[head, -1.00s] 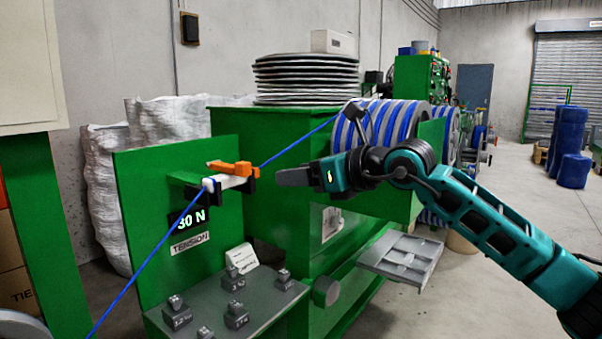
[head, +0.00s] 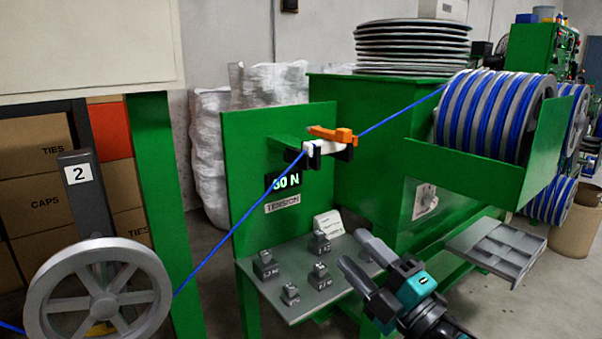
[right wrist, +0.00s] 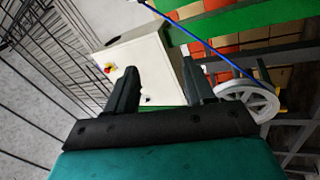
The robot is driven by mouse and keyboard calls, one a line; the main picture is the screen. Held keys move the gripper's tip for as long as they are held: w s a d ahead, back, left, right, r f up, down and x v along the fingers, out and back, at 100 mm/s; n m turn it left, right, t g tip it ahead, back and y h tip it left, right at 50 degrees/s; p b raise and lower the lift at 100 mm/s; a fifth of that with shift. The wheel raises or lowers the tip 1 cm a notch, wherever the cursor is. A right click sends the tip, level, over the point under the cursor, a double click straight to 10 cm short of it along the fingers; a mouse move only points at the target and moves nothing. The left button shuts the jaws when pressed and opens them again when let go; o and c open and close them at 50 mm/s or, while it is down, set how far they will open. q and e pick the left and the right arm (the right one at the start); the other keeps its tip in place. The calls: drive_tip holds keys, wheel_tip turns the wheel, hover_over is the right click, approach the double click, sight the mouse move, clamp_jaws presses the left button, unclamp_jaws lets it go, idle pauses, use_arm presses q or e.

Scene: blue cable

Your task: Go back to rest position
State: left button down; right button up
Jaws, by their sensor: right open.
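My right gripper (head: 358,268) is in the lower middle of the head view, in front of the small grey weight shelf. Its two dark fingers stand apart with nothing between them. In the right wrist view the gripper (right wrist: 160,85) also shows open and empty. The blue cable (head: 225,232) runs from the striped spools (head: 490,115) through the tension unit with its orange lever (head: 332,134) and down to the grey wheel (head: 98,295). The gripper is apart from the cable. My left gripper is not in view.
Several weights (head: 319,276) and a small card stand on the shelf (head: 300,308). A grey tray (head: 495,248) juts out at the right. Cartons (head: 35,147) are stacked behind the wheel at the left. Bare floor shows at the far right.

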drive_tip(key=s+d+f+m+g+h, duration=0.25)
drive_tip(key=s+f+m, duration=0.25)
drive_tip(key=f+m, duration=0.3)
drive_tip(key=s+d+f+m+g+h, duration=0.1)
drive_tip(key=s+f+m+g+h, duration=0.1)
drive_tip(key=s+f+m+h, duration=0.5)
drive_tip(key=s+d+f+m+g+h, duration=0.15)
drive_tip(key=s+f+m, duration=0.3)
drive_tip(key=f, duration=0.65)
use_arm(q)
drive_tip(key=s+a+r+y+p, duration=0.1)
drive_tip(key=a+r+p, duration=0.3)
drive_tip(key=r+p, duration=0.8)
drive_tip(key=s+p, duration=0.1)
drive_tip(key=p, duration=0.5)
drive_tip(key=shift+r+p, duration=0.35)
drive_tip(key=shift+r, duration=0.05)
use_arm(e)
drive_tip(key=s+d+r, duration=0.3)
drive_tip(key=r, duration=0.8)
drive_tip(key=shift+r+m+g, duration=0.3)
drive_tip(key=shift+r+m, duration=0.1)
drive_tip(key=shift+m, duration=0.05)
